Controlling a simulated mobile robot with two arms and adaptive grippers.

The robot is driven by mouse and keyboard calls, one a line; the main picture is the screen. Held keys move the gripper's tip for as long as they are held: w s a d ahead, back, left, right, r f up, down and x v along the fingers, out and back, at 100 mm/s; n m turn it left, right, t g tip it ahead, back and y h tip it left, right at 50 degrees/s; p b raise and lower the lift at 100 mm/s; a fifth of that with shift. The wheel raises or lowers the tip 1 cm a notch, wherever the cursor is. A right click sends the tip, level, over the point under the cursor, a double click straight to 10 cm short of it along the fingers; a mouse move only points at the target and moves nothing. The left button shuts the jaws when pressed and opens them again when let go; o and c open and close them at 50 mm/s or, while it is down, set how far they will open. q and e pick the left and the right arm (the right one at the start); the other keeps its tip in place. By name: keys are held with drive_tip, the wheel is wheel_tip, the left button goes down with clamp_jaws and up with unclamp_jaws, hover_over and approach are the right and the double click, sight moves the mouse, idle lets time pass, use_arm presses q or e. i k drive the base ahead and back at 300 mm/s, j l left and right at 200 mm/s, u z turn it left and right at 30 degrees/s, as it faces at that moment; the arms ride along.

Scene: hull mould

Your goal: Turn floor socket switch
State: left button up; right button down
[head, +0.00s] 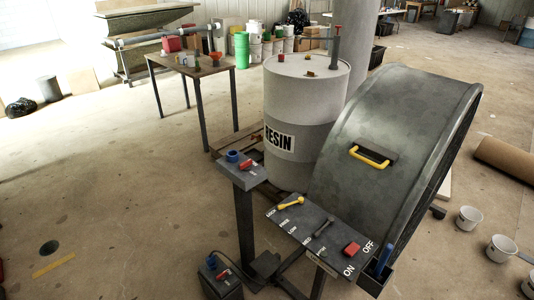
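A dark box (224,288) stands low at the bottom centre, cut by the frame edge, and looks like the floor socket. On its top are a blue connector (211,262) and a small red switch (224,275). The switch's exact setting is too small to read. A dark cable (222,253) arcs from the connector toward the right. A similar grey box (262,175) sits on a post above it, with a blue connector (232,156) and a red switch (246,165). Neither of my grippers shows in the head view.
A sloped control panel (305,222) with yellow, dark and red controls stands right of the floor box. Behind it are a large grey curved housing with a yellow handle (370,157) and a RESIN drum (300,115). Floor to the left is mostly clear, with a dark round hole (49,247).

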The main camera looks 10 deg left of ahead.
sight(221, 277)
drive_tip(key=i+j+u, duration=0.15)
drive_tip(key=u, duration=0.7)
